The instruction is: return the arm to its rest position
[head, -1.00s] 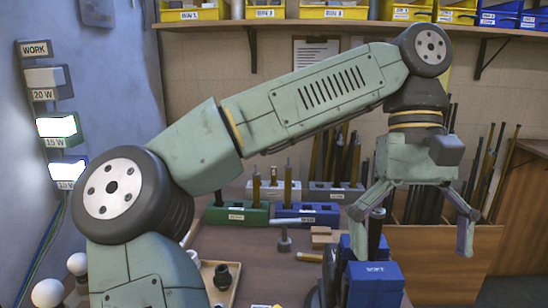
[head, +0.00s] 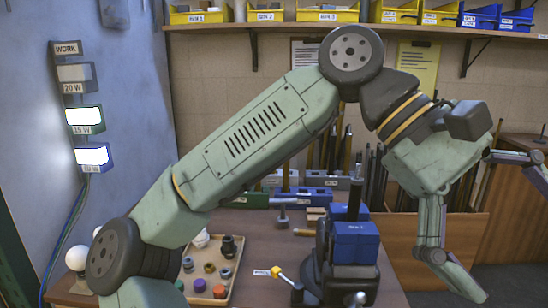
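My gripper (head: 508,238) is at the right of the head view, past the right side of the workbench. Its two fingers are spread wide apart, with nothing between them, and it tilts down to the right. My green arm (head: 260,130) rises from the lower left to a dark elbow joint at top centre, then bends down to the gripper. The arm covers part of the bench and back wall.
On the bench (head: 270,250) stand a tray (head: 232,262) of small round parts and a dark fixture with a blue block (head: 355,242). Tool holders and rods line the back. A wooden bin (head: 460,240) stands below the gripper. Wall lamps (head: 92,155) glow at left.

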